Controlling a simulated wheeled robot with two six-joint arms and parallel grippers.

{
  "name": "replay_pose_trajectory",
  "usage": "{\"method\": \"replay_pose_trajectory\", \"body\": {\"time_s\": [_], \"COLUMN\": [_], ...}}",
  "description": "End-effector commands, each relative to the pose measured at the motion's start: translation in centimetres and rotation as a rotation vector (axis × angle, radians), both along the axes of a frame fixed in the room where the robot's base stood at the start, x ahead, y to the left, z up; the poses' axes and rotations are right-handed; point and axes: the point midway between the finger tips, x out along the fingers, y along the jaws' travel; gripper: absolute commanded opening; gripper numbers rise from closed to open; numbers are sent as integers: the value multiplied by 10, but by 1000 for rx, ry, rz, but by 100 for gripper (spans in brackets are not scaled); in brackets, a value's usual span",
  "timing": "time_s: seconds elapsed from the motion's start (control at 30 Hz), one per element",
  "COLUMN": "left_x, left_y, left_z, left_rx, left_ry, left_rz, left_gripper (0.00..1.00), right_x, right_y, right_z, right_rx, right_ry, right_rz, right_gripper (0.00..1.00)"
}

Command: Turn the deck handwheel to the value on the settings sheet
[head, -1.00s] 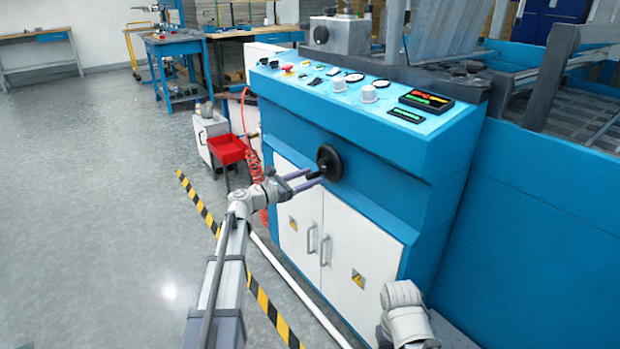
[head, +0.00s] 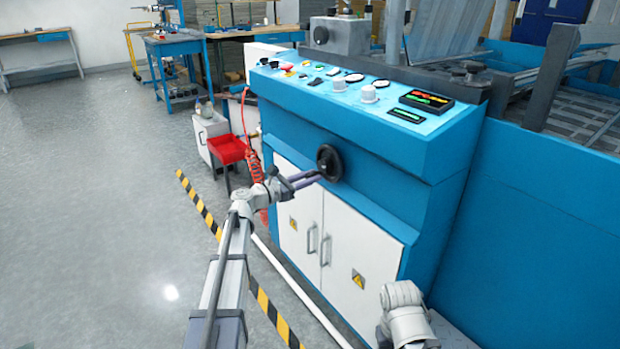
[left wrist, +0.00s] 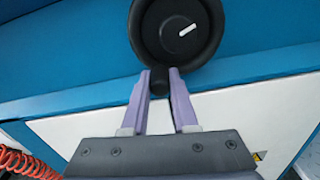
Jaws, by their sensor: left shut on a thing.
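The black deck handwheel (head: 330,163) is on the sloped blue front of the machine. In the left wrist view the handwheel (left wrist: 178,30) shows a white pointer line aimed to the upper right. My left gripper (head: 318,176) is at the wheel's lower rim. In the left wrist view its purple fingers (left wrist: 160,84) are shut on the wheel's small black handle knob (left wrist: 159,84). My right arm (head: 405,315) shows only in part at the bottom right; its gripper is out of frame. No settings sheet can be made out.
The console top (head: 370,90) above the wheel carries knobs, gauges and a lit display (head: 426,99). White cabinet doors (head: 325,235) are below. A red tray (head: 227,149) and coiled red hose (head: 252,150) are to the left. The grey floor (head: 90,220) is open at left.

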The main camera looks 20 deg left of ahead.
Motion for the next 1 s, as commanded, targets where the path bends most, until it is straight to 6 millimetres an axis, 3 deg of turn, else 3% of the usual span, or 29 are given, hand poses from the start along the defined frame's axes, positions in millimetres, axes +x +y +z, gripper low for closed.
{"method": "replay_pose_trajectory", "body": {"time_s": [0.47,1.0], "left_x": [1,11], "left_y": [2,14], "left_z": [2,22], "left_rx": [36,384], "left_ry": [-28,-298], "left_rz": [1,1], "left_gripper": [0,0], "right_x": [0,0], "right_y": [0,0], "right_z": [2,21], "right_rx": [0,0], "right_ry": [0,1], "right_rz": [0,5], "right_gripper": [50,50]}}
